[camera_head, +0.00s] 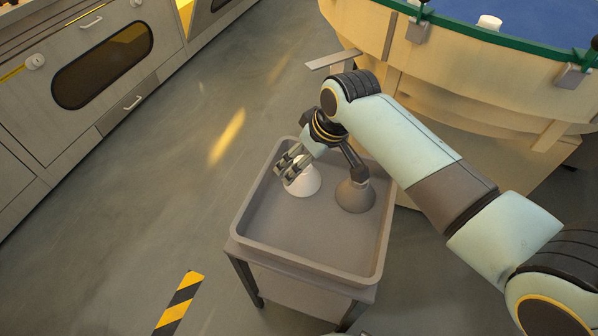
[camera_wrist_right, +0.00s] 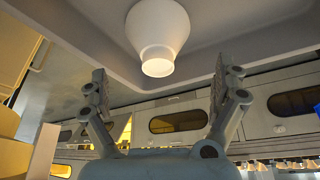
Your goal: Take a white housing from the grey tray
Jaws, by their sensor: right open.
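A white housing (camera_head: 305,183), flared like a funnel, stands wide end down in the grey tray (camera_head: 285,262). My right gripper (camera_head: 290,170) is over it, and its fingers hide part of it in the head view. In the right wrist view the white housing (camera_wrist_right: 157,28) lies ahead of the open fingers of my right gripper (camera_wrist_right: 163,80), centred between them with clear gaps on both sides. I see no finger touching it. My left gripper is not in view.
A grey-brown cone-shaped piece (camera_head: 354,196) stands in the tray, right of the white housing. The tray's front half is bare. A round wooden table (camera_head: 460,75) with a blue top carries a small white object (camera_head: 489,22). Cabinets (camera_head: 75,75) line the left.

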